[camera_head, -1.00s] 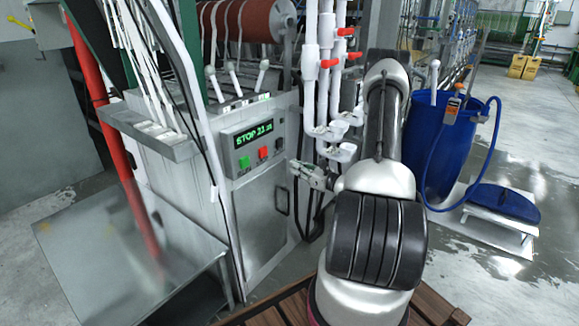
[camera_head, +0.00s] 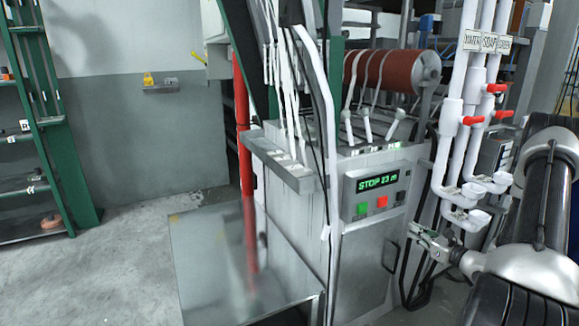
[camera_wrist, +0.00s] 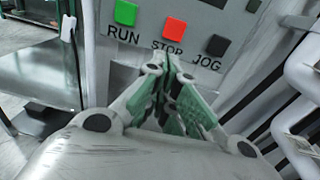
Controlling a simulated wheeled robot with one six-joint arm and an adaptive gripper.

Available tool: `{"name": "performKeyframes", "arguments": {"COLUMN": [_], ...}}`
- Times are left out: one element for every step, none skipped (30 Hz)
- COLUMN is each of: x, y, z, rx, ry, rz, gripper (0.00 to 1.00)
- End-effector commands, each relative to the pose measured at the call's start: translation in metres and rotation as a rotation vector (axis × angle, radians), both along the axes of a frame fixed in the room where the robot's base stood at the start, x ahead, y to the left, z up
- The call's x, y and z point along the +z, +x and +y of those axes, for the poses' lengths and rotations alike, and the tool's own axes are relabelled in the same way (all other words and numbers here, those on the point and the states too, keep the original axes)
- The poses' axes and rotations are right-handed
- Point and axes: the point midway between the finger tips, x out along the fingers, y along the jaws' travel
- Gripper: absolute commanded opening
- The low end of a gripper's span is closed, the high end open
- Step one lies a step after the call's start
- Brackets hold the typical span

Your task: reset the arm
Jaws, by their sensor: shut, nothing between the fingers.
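My gripper (camera_head: 420,236) is at the right of the head view, by the front right edge of the machine's control panel (camera_head: 353,205). Its fingers are shut and empty. In the wrist view the fingertips (camera_wrist: 170,68) point at the panel just below the buttons. There the green RUN button (camera_wrist: 125,13), the red STOP button (camera_wrist: 175,29) and the black JOG button (camera_wrist: 217,45) show. I cannot tell whether the fingertips touch the panel. The display (camera_head: 378,183) reads "STOP 23 m". My arm fills the lower right of the head view.
White pipes with red valve handles (camera_head: 473,120) stand close to my arm. A metal table (camera_head: 215,270) is left of the machine, with a red post (camera_head: 245,150) beside it. A green shelf rack (camera_head: 65,150) stands at far left. Open floor (camera_head: 130,270) lies between.

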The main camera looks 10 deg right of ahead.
Motion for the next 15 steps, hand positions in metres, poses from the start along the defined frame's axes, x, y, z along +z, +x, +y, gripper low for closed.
{"name": "performKeyframes", "arguments": {"x": [-0.007, -0.011, -0.017, -0.021, -0.023, -0.022, -0.02, -0.015, -0.009, -0.003, 0.003, 0.011, 0.018, 0.024, 0.033], "y": [-0.01, -0.017, -0.028, -0.038, -0.049, -0.065, -0.076, -0.087, -0.103, -0.113, -0.124, -0.138, -0.148, -0.158, -0.171], "z": [0.01, 0.018, 0.028, 0.037, 0.046, 0.057, 0.064, 0.071, 0.081, 0.088, 0.094, 0.1, 0.105, 0.108, 0.113], "rx": [0.044, 0.075, 0.121, 0.16, 0.203, 0.269, 0.321, 0.374, 0.451, 0.51, 0.567, 0.64, 0.696, 0.75, 0.826], "ry": [-0.008, -0.015, -0.022, -0.028, -0.037, -0.061, -0.083, -0.108, -0.149, -0.183, -0.217, -0.266, -0.303, -0.344, -0.399], "rz": [0.025, 0.041, 0.065, 0.083, 0.1, 0.119, 0.13, 0.139, 0.148, 0.153, 0.156, 0.159, 0.159, 0.159, 0.157], "gripper": [0.0, 0.0, 0.0, 0.0, 0.0, 0.0, 0.0, 0.0, 0.0, 0.0, 0.0, 0.0, 0.0, 0.0, 0.0]}}
